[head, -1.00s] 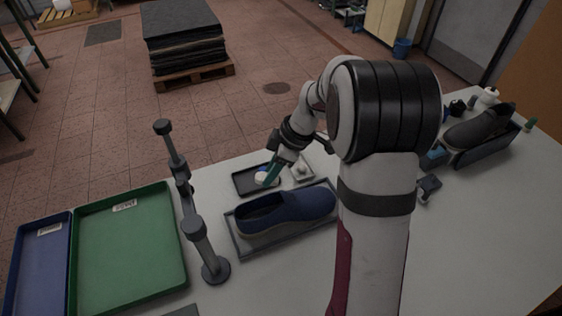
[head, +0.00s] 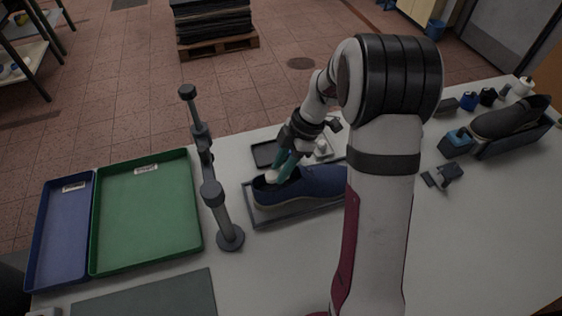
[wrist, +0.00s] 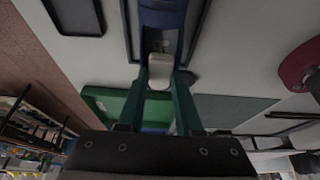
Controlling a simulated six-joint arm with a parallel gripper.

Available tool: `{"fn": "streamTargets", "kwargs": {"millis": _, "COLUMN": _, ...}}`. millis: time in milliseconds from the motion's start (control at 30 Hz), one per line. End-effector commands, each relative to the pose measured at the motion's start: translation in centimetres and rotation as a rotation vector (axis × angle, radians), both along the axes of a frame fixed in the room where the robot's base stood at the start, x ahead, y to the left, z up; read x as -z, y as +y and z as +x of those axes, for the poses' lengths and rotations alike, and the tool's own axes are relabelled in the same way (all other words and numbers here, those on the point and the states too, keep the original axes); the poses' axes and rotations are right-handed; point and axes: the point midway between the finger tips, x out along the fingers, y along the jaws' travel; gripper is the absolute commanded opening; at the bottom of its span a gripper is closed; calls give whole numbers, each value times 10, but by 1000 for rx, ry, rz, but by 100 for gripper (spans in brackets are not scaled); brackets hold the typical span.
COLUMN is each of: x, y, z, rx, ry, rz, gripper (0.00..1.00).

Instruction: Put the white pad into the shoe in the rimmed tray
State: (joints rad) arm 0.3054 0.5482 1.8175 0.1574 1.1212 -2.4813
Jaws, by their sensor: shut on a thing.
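The blue shoe (head: 318,182) lies in the dark rimmed tray (head: 268,221), with its opening towards the left. My gripper (head: 279,169) is over the shoe's opening, its green fingers pointing down. It is shut on the white pad (head: 270,177). In the wrist view the white pad (wrist: 160,70) sits between the two fingertips (wrist: 160,86), in front of the shoe's opening (wrist: 159,40). I cannot tell whether the pad touches the inside of the shoe.
A small black tray (head: 264,155) lies behind the shoe. A grey post stand (head: 230,238) stands to its left, near the green tray (head: 148,215) and the blue tray (head: 62,235). A dark shoe (head: 510,118) in another holder is at the far right.

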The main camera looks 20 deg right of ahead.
Motion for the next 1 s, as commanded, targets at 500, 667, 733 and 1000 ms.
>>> {"fn": "streamTargets", "kwargs": {"millis": 500, "x": 0, "y": 0, "z": 0, "rx": 1, "ry": 0, "rz": 0, "gripper": 57}}
{"fn": "streamTargets", "kwargs": {"millis": 667, "x": 0, "y": 0, "z": 0, "rx": 1, "ry": 0, "rz": 0, "gripper": 69}}
{"fn": "streamTargets", "kwargs": {"millis": 733, "x": 0, "y": 0, "z": 0, "rx": 1, "ry": 0, "rz": 0, "gripper": 69}}
{"fn": "streamTargets", "kwargs": {"millis": 1000, "x": -16, "y": 0, "z": 1, "rx": 1, "ry": -3, "rz": 0, "gripper": 69}}
